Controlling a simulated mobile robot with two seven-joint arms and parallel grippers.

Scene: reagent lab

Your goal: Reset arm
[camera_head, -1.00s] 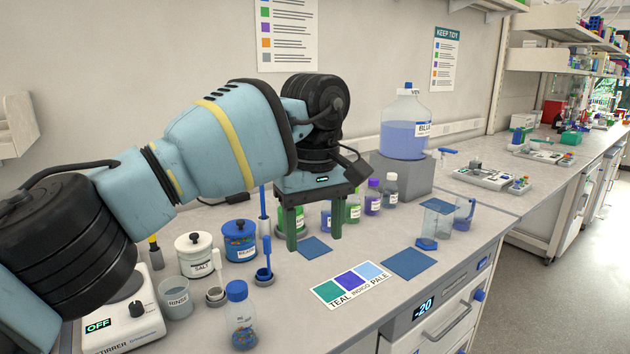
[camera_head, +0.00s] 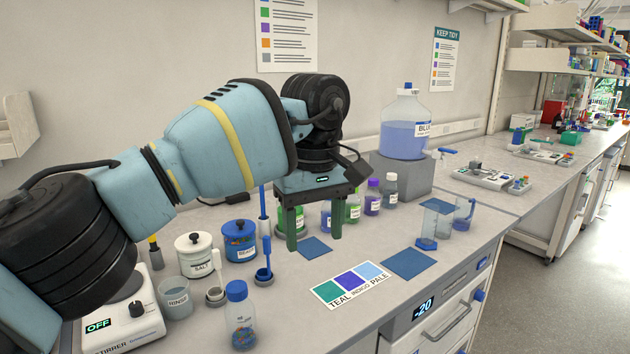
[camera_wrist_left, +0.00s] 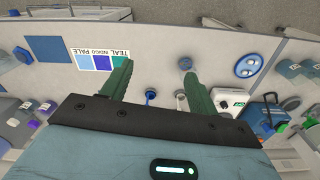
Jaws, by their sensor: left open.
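My left arm reaches in from the left in the head view. My left gripper (camera_head: 315,240) points down above the bench, behind the colour card. Its two green fingers are spread apart with nothing between them, so it is open and empty. The fingers also show apart in the left wrist view (camera_wrist_left: 155,82). My right gripper is not in view.
Near the gripper are several small bottles, including a purple-capped one (camera_head: 373,197), a blue mat (camera_head: 316,247) and a colour card (camera_head: 351,285). A salt jar (camera_head: 198,257), a blue-lidded jar (camera_head: 239,243) and a blue-capped bottle (camera_head: 240,318) stand left. A large blue carboy (camera_head: 404,140) stands behind.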

